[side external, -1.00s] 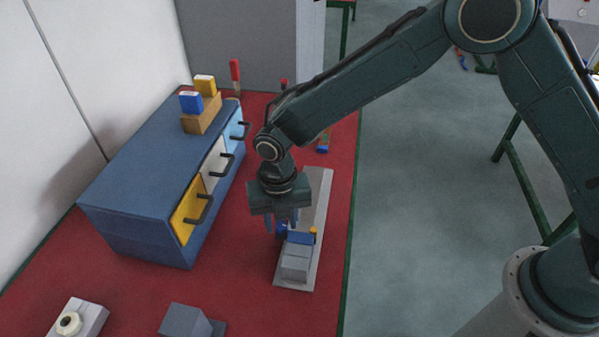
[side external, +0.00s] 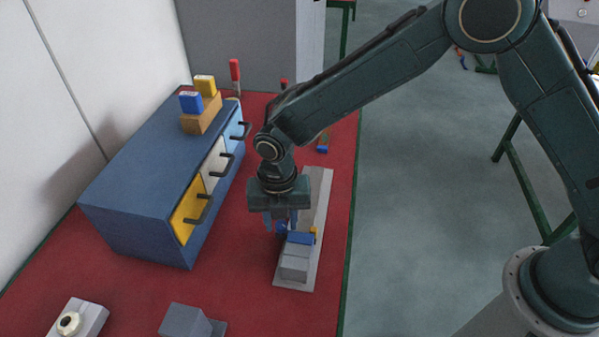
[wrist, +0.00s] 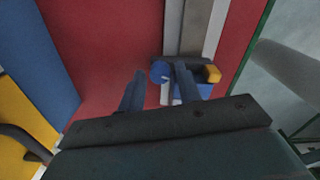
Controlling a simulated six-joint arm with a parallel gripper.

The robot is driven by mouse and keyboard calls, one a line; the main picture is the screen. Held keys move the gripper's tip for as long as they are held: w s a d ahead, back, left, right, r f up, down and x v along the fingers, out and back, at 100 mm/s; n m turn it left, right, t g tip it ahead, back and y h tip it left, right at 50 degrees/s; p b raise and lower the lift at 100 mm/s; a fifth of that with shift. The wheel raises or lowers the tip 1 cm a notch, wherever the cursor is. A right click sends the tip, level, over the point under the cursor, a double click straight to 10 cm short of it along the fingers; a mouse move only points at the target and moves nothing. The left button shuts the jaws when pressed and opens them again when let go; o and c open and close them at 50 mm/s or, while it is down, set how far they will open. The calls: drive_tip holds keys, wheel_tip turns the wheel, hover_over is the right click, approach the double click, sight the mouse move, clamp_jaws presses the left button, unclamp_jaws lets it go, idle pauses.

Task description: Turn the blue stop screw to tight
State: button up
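The blue stop screw is a round blue knob (wrist: 160,72) at the left side of the grey fixture (side external: 318,195) on the red table. In the side view only a little of the knob (side external: 281,229) shows beside my fingers. My gripper (side external: 281,222) points down over it, fingers apart. In the wrist view my gripper (wrist: 158,88) is open, with the knob in the gap between the two fingers, nearer the right one. Whether a finger touches the knob cannot be told. The knob's marking is too small to read.
On the fixture sit a blue block (side external: 300,238), a yellow piece (side external: 313,230) and a grey block (side external: 294,266). A blue drawer cabinet (side external: 140,190) stands to the left, its handles (side external: 197,208) facing my gripper.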

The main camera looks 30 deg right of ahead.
sight(281, 224)
drive_tip(key=shift+o, duration=0.8)
wheel_tip(281, 224, up, 14)
idle(0.3)
drive_tip(key=shift+f, duration=0.1)
drive_tip(key=n, duration=0.4)
drive_tip(key=shift+n, duration=0.3)
drive_tip(key=shift+f, duration=0.15)
drive_tip(key=shift+f, duration=6.8)
drive_tip(key=shift+c, duration=0.5)
